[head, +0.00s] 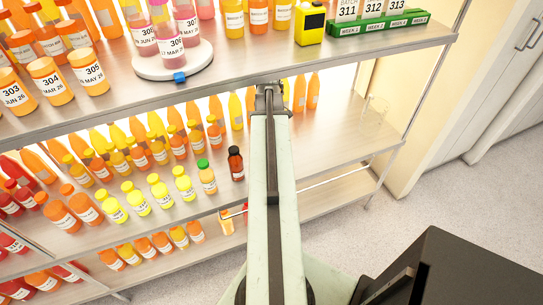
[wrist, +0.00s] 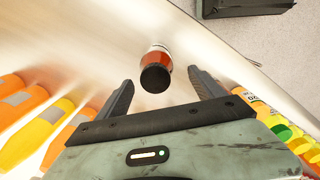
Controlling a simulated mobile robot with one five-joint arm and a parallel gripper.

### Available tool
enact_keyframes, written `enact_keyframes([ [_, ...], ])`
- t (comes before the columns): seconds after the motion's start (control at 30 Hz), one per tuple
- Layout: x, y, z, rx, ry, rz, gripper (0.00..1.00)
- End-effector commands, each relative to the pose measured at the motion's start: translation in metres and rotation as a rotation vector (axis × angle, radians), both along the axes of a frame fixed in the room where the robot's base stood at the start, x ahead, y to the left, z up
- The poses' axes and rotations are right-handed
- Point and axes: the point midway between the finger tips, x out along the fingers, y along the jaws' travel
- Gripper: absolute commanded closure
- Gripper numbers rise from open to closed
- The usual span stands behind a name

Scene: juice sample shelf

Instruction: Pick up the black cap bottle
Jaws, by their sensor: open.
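The black cap bottle (head: 236,164) stands on the middle shelf in the head view, at the right end of a row of bottles, just left of my arm. It has a dark red-brown body and a white label. In the wrist view the black cap bottle (wrist: 156,70) shows from above, its black cap towards me. My gripper (wrist: 163,90) is open, with one finger on each side of the line to the bottle. The bottle sits at or just beyond the fingertips, not gripped. In the head view my gripper (head: 270,92) is partly hidden by my arm.
A green cap bottle (head: 206,176) stands left of the black cap bottle, followed by several yellow cap bottles. The shelf above (head: 240,72) holds bottles, a round white stand (head: 172,68) and a green week rack (head: 380,25). The middle shelf (head: 335,135) is mostly clear at right.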

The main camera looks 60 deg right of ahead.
Motion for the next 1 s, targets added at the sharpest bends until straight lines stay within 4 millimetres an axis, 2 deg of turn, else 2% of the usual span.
enact_keyframes([
  [0.1, -0.006, -0.003, -0.023, 0.0, 0.0, -0.002, 0.22],
  [0.27, -0.009, -0.005, -0.049, 0.0, 0.0, 0.0, 0.22],
  [0.53, -0.01, -0.005, -0.047, 0.0, 0.0, -0.001, 0.22],
  [0.8, -0.01, -0.005, -0.047, 0.0, 0.0, -0.001, 0.97],
  [0.83, -0.01, -0.005, -0.047, 0.0, 0.0, -0.001, 1.0],
  [1.0, -0.01, -0.005, -0.047, 0.0, 0.0, -0.002, 1.0],
])
